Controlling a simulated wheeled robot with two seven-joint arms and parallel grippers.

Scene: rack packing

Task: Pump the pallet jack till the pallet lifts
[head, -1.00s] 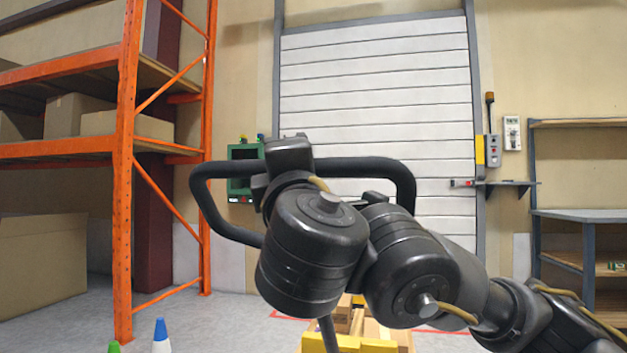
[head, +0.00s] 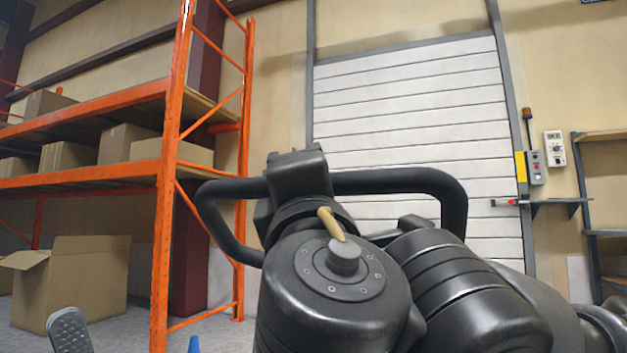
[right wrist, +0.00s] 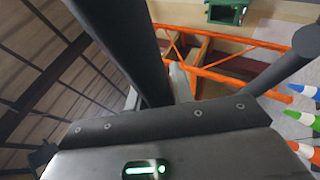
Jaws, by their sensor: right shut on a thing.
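The pallet jack's black loop handle (head: 400,181) spans the middle of the head view. My right gripper (head: 297,172) is shut on the handle's upper bar, left of its middle, and my own arm hides much of the loop. In the right wrist view, the dark handle bar (right wrist: 122,45) runs down to the right gripper (right wrist: 165,115). A grey ridged tip at the lower left edge of the head view appears to be part of my left gripper (head: 68,330); its jaw state cannot be told. The pallet and jack forks are out of view.
An orange rack (head: 170,200) with cartons stands at the left, an open carton (head: 75,280) beside it. A white shutter door (head: 415,120) is behind the handle. The blue cone (head: 194,345) shows at the bottom; several cones appear in the right wrist view (right wrist: 305,118).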

